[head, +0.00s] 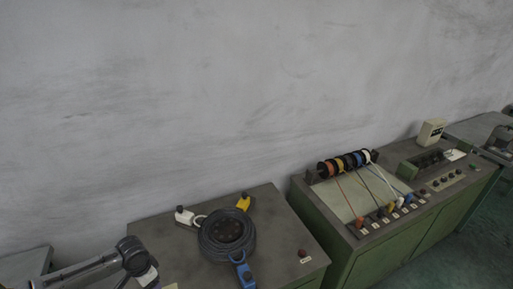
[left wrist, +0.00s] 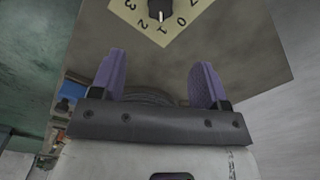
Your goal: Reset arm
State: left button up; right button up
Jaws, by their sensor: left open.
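In the left wrist view my left gripper (left wrist: 160,62) has two purple fingers set well apart, with nothing held between them. A yellow dial plate (left wrist: 178,27) with black numbers and a dark knob (left wrist: 161,8) lies beyond the fingertips on the grey-brown machine top (left wrist: 255,50). A dark ringed shape shows partly behind the gripper body. In the head view a grey jointed arm enters at the lower left; its fingers cannot be made out there. My right gripper is in neither view.
In the head view a bench (head: 275,222) holds a round dark fixture (head: 228,232) with white, yellow and blue clamps. To its right, a green cabinet (head: 385,258) carries coloured spools (head: 347,162) and several knobs. A grey wall (head: 230,90) stands behind.

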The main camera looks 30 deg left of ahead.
pick_arm(q)
jog(key=shift+s, duration=0.1)
jog(key=w+d+r+m+t+y, duration=0.4)
jog(key=r+y, duration=0.1)
jog(key=r, duration=0.2)
jog(key=s+d+r+t+h, duration=0.1)
jog(key=s+d+r+t, duration=0.1)
jog(key=d, duration=0.9)
jog(key=s+d+f+n+g+h, duration=0.15)
jog(key=s+d+f, duration=0.25)
jog(key=s+d, duration=0.45)
jog(key=s+d+f+n+g+h, duration=0.15)
jog(key=s+d+f+h, duration=0.35)
jog(key=s, duration=0.6)
notch_tip(320, 180, up, 16)
jog(key=y+p, duration=0.2)
jog(key=p, duration=1.3)
jog(key=shift+w+d+n+t, duration=0.3)
jog(key=shift+w+d+n, duration=0.1)
jog(key=shift+d, duration=0.05)
